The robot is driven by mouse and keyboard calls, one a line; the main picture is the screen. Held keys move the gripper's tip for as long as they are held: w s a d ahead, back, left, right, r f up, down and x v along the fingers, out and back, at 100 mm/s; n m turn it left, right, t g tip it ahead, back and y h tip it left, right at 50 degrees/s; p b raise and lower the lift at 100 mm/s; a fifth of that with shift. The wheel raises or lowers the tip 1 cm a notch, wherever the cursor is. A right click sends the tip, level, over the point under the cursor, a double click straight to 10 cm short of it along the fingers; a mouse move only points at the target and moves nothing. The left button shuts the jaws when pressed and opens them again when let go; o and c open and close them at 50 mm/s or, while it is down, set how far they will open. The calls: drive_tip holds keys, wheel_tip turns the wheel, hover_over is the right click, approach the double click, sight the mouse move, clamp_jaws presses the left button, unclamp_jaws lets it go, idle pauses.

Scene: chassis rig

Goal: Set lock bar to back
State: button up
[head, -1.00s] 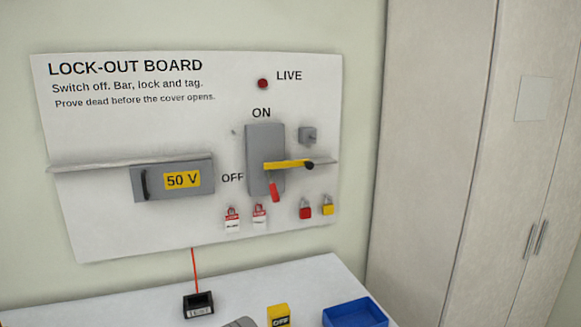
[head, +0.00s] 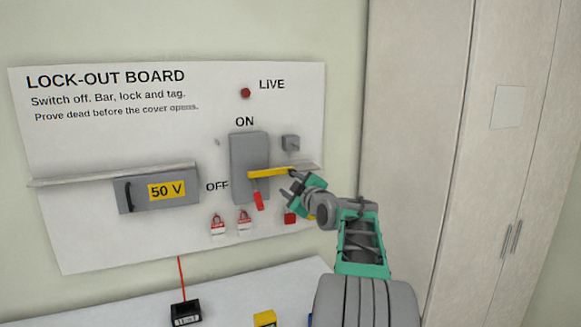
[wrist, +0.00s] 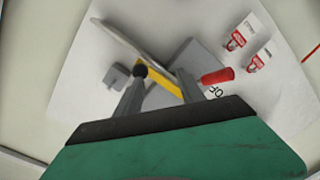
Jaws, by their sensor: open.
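The yellow lock bar (head: 270,173) lies roughly level across the grey switch box (head: 241,160) on the board. A red handle (head: 258,201) hangs below the bar, toward the OFF label. My gripper (head: 288,187) is open and empty, in front of the bar's right end. In the wrist view the open fingers (wrist: 160,78) point at the board, with part of the yellow bar (wrist: 172,82) showing between them. The bar's black knob (wrist: 140,71) shows by the left fingertip; I cannot tell whether they touch. In the head view the knob is hidden by my gripper.
Red padlocks with tags (head: 218,225) hang below, and a red padlock (head: 290,217) is beside my arm. A grey 50 V box (head: 157,191) is at left.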

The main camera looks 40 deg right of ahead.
sight(289, 168)
drive_tip(key=shift+t+h, duration=0.3)
drive_tip(key=shift+t, duration=0.1)
drive_tip(key=w+d+p, duration=0.1)
drive_tip(key=w, duration=0.1)
drive_tip(key=w+d+r+p, duration=0.1)
drive_tip(key=w+d, duration=0.1)
drive_tip(key=w+d+p, duration=0.1)
drive_tip(key=w, duration=0.1)
drive_tip(key=shift+d+r, duration=0.3)
drive_tip(key=shift+r, duration=0.1)
drive_tip(key=shift+w+d+f, duration=0.1)
drive_tip(key=shift+w, duration=0.55)
drive_tip(key=shift+c, duration=0.3)
drive_tip(key=c, duration=0.9)
clamp_jaws()
